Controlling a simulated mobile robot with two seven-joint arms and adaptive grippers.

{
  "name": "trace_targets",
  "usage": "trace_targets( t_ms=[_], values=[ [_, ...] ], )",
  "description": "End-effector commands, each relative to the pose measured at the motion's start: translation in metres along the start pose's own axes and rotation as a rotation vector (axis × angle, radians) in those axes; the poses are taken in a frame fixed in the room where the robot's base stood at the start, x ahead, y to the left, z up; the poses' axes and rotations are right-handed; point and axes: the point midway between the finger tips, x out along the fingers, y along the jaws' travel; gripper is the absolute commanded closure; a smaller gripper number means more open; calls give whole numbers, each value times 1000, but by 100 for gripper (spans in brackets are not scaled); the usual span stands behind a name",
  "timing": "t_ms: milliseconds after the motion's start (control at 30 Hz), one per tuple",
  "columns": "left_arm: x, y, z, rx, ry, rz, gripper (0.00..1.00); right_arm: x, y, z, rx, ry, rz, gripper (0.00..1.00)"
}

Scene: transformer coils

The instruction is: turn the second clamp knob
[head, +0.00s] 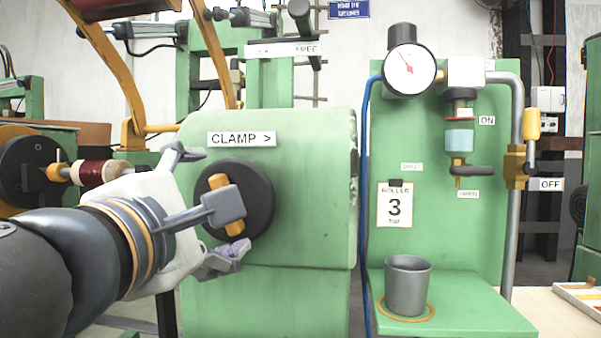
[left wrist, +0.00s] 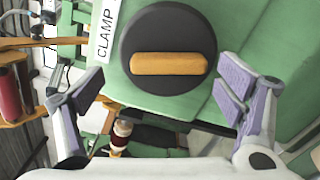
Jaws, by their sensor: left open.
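A black round clamp knob (head: 258,203) with an orange bar handle (head: 221,178) is on the green housing, below a label (head: 242,139) reading "CLAMP >". In the head view the bar is near upright, slightly tilted. My left gripper (head: 218,204) is in front of the knob, and a grey part of it hides the bar's middle. In the left wrist view the knob (left wrist: 168,25) and bar (left wrist: 169,64) lie ahead, between the open fingers of the left gripper (left wrist: 160,89). The fingers look apart from the bar, with nothing held. My right gripper is not in view.
A copper spool (head: 99,172) is at left, behind my arm. A "FREE" label (head: 284,50) is above the housing.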

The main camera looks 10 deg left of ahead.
Motion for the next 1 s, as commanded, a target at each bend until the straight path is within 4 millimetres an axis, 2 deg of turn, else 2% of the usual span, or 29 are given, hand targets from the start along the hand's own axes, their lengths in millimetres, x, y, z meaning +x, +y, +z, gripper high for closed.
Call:
trace_targets(
  t_ms=[33, 200, 500, 700, 733, 1000],
  values=[
    [11, -9, -4, 0, 7, -11, 13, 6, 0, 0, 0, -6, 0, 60],
    [32, -10, -4, 2, 5, -11, 13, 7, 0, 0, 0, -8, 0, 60],
    [35, -9, -3, 3, 4, -10, 13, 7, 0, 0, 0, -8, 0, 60],
    [35, -9, -3, 3, 4, -10, 59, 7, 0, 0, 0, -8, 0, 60],
    [35, -9, -3, 3, 4, -9, 62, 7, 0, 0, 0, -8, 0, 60],
    [35, -7, -4, -7, 6, -7, 61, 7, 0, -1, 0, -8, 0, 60]
  ],
)
